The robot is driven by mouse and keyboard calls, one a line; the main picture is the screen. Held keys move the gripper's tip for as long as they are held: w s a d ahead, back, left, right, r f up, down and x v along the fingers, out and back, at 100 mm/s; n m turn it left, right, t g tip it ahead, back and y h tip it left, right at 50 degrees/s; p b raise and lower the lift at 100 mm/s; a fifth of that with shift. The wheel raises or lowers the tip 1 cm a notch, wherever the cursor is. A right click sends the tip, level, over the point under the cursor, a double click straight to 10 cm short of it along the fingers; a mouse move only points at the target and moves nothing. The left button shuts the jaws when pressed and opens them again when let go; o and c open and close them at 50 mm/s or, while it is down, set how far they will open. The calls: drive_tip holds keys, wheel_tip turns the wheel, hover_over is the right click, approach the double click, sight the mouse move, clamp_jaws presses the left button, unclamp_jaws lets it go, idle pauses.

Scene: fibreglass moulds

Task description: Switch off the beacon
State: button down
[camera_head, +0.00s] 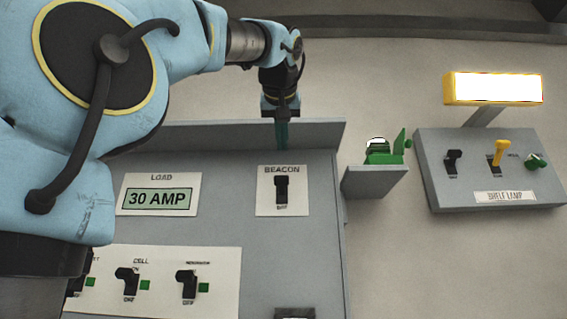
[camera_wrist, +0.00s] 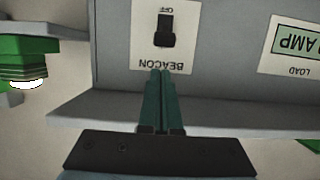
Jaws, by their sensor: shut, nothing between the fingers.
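The black beacon switch (camera_head: 281,190) sits on a white plate marked BEACON, with OFF printed below it, on the grey panel. It also shows upside down in the wrist view (camera_wrist: 166,32). I cannot tell for certain which way its lever is tipped. My gripper (camera_head: 282,148) points down over the panel's back ledge, above the plate in the head view. Its teal fingers (camera_wrist: 162,72) are shut and empty, with their tips near the BEACON lettering. They appear apart from the switch.
A green fixture with a bright white top (camera_head: 383,150) stands on a small bracket right of the panel. Cell switches (camera_head: 130,280) and a 30 AMP display (camera_head: 157,199) are on the left. A lit lamp (camera_head: 493,88) stands above a switch box (camera_head: 490,175) at right.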

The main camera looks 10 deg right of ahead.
sight(283, 178)
drive_tip(key=p+x, duration=0.2)
drive_tip(key=x, duration=0.7)
drive_tip(key=shift+w+f, duration=0.15)
drive_tip(key=shift+w, duration=0.25)
drive_tip(key=shift+f, duration=0.15)
drive_tip(key=shift+f+b, duration=0.15)
drive_tip(key=shift+b, duration=0.45)
drive_tip(key=shift+s+t, duration=0.15)
drive_tip(key=shift+t, duration=0.15)
drive_tip(key=shift+b, duration=0.35)
